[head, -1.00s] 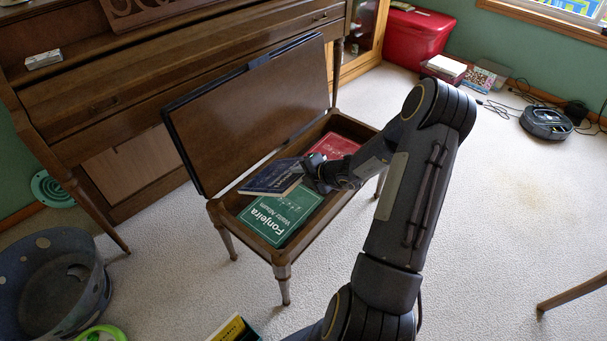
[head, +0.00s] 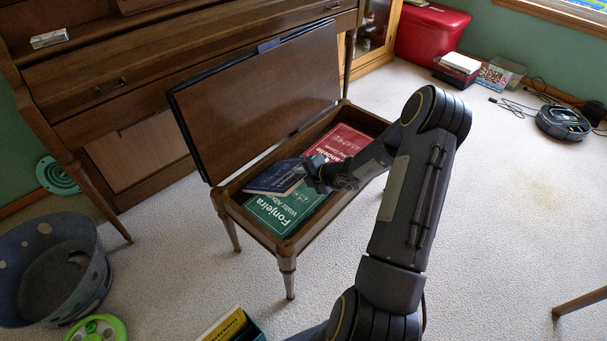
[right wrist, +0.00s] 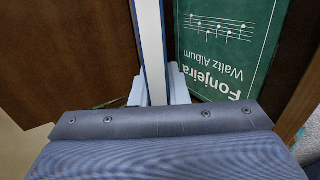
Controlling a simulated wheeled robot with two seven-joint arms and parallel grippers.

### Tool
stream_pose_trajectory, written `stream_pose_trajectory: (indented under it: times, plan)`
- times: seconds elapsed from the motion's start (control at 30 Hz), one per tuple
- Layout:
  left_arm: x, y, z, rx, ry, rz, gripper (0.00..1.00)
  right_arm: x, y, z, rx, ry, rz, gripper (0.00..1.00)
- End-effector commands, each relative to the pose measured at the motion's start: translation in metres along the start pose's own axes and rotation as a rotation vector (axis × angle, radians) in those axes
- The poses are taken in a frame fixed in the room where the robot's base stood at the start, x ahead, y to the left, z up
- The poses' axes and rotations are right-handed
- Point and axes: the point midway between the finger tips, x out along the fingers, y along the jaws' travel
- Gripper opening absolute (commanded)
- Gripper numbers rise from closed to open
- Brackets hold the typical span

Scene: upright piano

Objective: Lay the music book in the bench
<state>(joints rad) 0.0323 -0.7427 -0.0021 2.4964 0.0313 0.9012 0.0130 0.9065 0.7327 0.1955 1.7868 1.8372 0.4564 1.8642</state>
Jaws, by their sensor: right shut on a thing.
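The dark blue music book (head: 272,178) is in the grasp of my right gripper (head: 313,178), which is shut on its right end. In the right wrist view the book (right wrist: 152,45) appears edge-on between the fingers (right wrist: 154,92). The wooden bench (head: 262,238) stands with its lid (head: 262,95) raised and leaning back. The held book is over the left part of the opening, close to the lid side; I cannot tell whether it touches anything below. My left gripper is out of view.
A green book (head: 285,212), titled Fonjeira, and a red book (head: 343,142) lie inside the bench. The piano (head: 190,75) stands behind.

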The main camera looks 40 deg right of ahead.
Motion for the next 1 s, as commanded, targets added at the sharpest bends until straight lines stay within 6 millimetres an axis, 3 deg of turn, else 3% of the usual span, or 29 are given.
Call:
stream_pose_trajectory:
  times: [0.23, 0.27, 0.47, 0.77, 1.0]
  plan:
    - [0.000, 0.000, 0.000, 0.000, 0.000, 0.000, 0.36, 0.000, 0.001, 0.000, -0.001, 0.000, 0.002, 0.00]
    - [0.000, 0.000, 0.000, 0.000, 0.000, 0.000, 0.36, 0.000, 0.001, 0.000, -0.001, 0.000, 0.002, 0.16]
    - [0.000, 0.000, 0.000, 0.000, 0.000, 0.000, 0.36, 0.000, 0.001, 0.000, -0.001, 0.000, 0.002, 0.40]
    - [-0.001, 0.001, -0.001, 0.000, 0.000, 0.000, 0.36, -0.003, 0.000, 0.000, 0.000, -0.001, -0.001, 0.40]
    - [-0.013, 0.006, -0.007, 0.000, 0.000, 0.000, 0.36, -0.039, 0.003, 0.001, 0.000, -0.003, -0.001, 0.40]
